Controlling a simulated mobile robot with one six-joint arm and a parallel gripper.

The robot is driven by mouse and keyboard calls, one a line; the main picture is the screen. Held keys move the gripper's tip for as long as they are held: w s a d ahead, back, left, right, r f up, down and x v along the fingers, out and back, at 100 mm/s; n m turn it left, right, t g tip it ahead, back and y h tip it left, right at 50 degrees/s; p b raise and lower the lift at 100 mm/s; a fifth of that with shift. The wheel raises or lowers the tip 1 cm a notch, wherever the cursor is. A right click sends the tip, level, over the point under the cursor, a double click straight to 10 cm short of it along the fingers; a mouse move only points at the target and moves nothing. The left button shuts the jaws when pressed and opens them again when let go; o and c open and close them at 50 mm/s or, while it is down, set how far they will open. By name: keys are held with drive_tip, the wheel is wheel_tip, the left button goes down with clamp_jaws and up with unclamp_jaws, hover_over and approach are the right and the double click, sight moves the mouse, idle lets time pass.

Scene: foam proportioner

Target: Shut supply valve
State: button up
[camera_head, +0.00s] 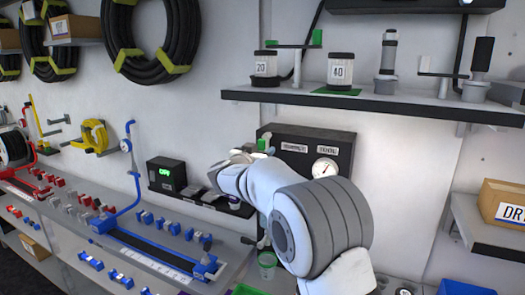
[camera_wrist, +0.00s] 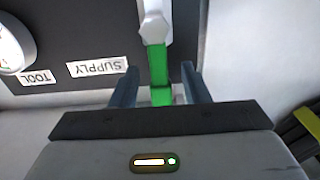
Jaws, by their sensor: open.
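The supply valve's green lever (camera_wrist: 159,68) hangs from a pale hexagonal fitting (camera_wrist: 155,27) in the wrist view, beside the label "SUPPLY" (camera_wrist: 98,66), which appears upside down. My gripper (camera_wrist: 160,80) is open, with one dark finger on each side of the lever and a visible gap to both. The lever's end runs down close to the gripper body. In the head view a bit of green on the valve (camera_head: 263,145) shows at the left of the dark panel (camera_head: 345,150). My arm covers much of the panel's lower left there, and my fingers are hard to make out.
A round gauge (camera_head: 325,168) sits on the panel. A shelf (camera_head: 375,103) with jars juts out above it. A black box with a green display (camera_head: 167,174) stands to the left, behind a bench with blue and red fittings. A cardboard box (camera_head: 502,204) is at the right.

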drive_tip(key=shift+c, duration=0.5)
clamp_jaws()
drive_tip(key=shift+d, duration=0.3)
drive_tip(key=shift+a, duration=0.15)
drive_tip(key=shift+f+b, duration=0.1)
drive_tip(key=shift+b, duration=0.55)
